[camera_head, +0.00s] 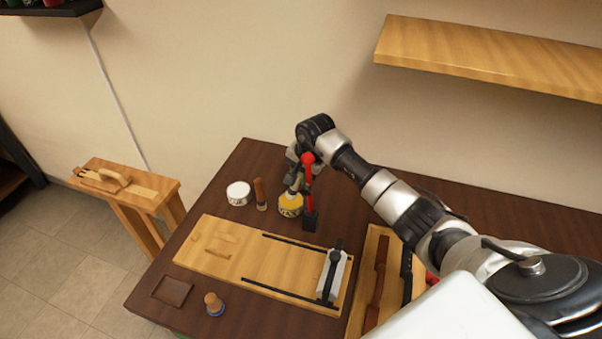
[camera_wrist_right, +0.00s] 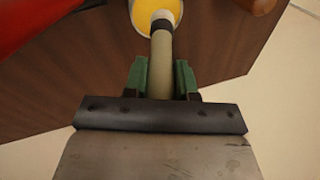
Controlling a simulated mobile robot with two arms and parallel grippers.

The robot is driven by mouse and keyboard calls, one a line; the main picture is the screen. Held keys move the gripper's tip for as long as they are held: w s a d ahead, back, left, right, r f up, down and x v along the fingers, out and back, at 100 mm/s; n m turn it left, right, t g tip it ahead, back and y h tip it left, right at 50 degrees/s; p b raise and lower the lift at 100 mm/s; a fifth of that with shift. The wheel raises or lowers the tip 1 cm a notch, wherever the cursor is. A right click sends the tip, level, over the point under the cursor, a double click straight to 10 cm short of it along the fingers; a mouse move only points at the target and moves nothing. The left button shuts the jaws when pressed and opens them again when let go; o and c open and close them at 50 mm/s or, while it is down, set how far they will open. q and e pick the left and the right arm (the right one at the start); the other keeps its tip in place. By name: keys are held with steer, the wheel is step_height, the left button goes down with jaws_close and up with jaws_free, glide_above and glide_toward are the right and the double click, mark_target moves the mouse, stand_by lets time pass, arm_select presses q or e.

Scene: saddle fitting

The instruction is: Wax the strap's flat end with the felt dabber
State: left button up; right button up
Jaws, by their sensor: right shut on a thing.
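My right gripper (camera_head: 296,172) is shut on the felt dabber; its green fingers in the wrist view (camera_wrist_right: 160,82) close on the pale handle (camera_wrist_right: 161,62). The dabber points down, with a dark band and pale tip (camera_wrist_right: 162,17) over a yellow round tin (camera_head: 290,208). The tin's yellow inside also shows in the wrist view (camera_wrist_right: 141,22). I cannot tell whether the tip touches it. I cannot pick out the strap for certain; a wooden board (camera_head: 222,263) carries dark strips and a grey block (camera_head: 340,276) with a black band across it. My left gripper is out of view.
A red tool with a black base (camera_head: 310,219) stands close beside the tin. A white tin (camera_head: 238,192) and a brown-handled tool (camera_head: 260,194) stand to its left. A wooden tray (camera_head: 356,317), brown patch (camera_head: 172,291) and blue-based knob (camera_head: 214,304) are nearer. A shelf (camera_head: 480,52) overhangs behind.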

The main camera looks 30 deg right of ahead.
steer(key=shift+f+b, duration=0.7)
stand_by(0.6)
steer(key=shift+s+f+b, duration=0.1)
steer(key=shift+b, duration=0.2)
stand_by(1.5)
step_height(320, 180, up, 2)
steer(key=shift+r+p, duration=0.1)
steer(key=shift+p, duration=0.45)
steer(key=shift+r+p, duration=1.15)
steer(key=shift+r, duration=1.35)
